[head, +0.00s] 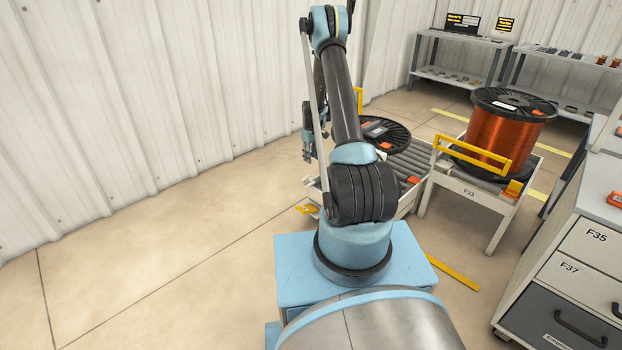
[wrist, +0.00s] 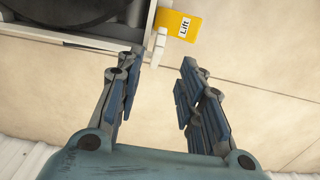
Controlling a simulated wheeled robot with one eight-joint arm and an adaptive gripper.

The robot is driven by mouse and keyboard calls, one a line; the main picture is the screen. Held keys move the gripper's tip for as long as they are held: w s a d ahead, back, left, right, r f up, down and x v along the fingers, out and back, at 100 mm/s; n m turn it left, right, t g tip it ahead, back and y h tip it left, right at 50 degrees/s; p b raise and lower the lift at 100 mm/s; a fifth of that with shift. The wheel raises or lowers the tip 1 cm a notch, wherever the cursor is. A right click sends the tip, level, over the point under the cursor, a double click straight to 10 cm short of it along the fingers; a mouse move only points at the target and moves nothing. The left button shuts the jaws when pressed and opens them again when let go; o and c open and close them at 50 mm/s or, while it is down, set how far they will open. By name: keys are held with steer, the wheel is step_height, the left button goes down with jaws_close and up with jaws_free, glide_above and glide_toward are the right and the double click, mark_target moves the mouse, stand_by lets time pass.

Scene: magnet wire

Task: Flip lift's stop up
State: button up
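The lift (head: 410,205) is a low pale frame with grey rollers, partly hidden behind my arm in the head view. A yellow plate reading "Lift" (wrist: 180,25) sticks out from its edge in the wrist view, with a small white post (wrist: 159,45) beside it. I cannot tell whether this post is the stop. A yellow upright piece (head: 358,98) stands at the lift's far side. My gripper (wrist: 160,65) is open and empty, its fingertips just short of the white post. In the head view my gripper (head: 307,146) hangs left of the lift.
A black reel (head: 392,140) lies on the lift's rollers. To its right, stand F33 (head: 470,193) carries a copper-wire spool (head: 500,135) behind a yellow bar (head: 480,153). A drawer cabinet (head: 570,270) is at right. The floor at left is clear, up to the corrugated wall.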

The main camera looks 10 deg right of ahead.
mark_target(311, 177)
step_height(311, 177, down, 12)
steer(key=shift+f, duration=0.2)
stand_by(0.4)
jaws_close()
